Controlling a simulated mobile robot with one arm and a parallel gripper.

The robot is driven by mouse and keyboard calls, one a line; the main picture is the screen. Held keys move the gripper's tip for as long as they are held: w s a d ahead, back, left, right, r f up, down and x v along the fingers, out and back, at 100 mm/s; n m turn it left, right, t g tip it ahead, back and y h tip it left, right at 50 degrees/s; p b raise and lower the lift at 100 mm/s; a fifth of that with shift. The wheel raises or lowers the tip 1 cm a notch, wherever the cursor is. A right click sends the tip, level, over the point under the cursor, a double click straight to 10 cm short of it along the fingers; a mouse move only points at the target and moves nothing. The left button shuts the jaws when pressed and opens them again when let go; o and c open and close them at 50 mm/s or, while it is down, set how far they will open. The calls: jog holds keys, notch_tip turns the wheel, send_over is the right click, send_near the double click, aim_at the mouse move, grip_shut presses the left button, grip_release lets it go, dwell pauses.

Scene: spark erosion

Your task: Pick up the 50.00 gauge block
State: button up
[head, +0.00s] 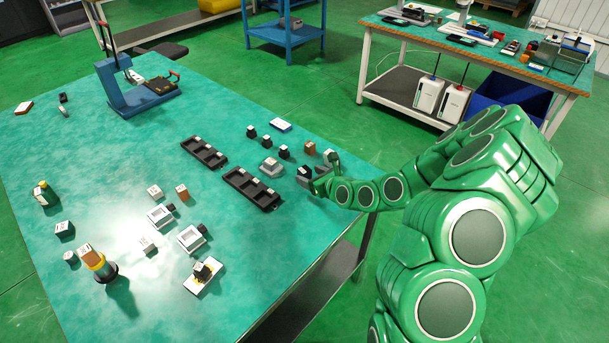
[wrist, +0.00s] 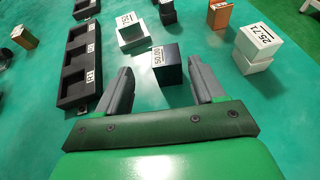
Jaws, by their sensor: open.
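The 50.00 gauge block (wrist: 172,73) is a dark block with a white label reading 50.00, standing on the teal table in the wrist view. My gripper (wrist: 159,66) is open, with one grey finger to the left of the block and one to the right. The block stands at about the fingertips, with a gap to the left finger and a narrower one to the right; I cannot tell whether anything touches. In the head view my gripper (head: 315,181) is low over the table's right edge, beside a dark labelled block (head: 304,171) that appears to be the same one.
A black compartment tray (wrist: 78,65) lies left of my gripper. A grey-white labelled holder (wrist: 132,36) is just beyond the block. A white block marked 25.71 (wrist: 256,48) stands close on the right, with an orange block (wrist: 220,14) behind. A blue press (head: 130,92) stands far off.

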aim_at(306, 174)
jog(key=shift+x, duration=1.6)
jog(key=shift+w+a+f, duration=0.15)
jog(key=shift+w+f, duration=0.2)
jog(key=shift+w, duration=0.25)
jog(key=shift+w+a+f, duration=0.15)
jog(key=shift+w+f, duration=0.25)
jog(key=shift+w, duration=0.15)
jog(key=shift+x, duration=0.95)
grip_shut()
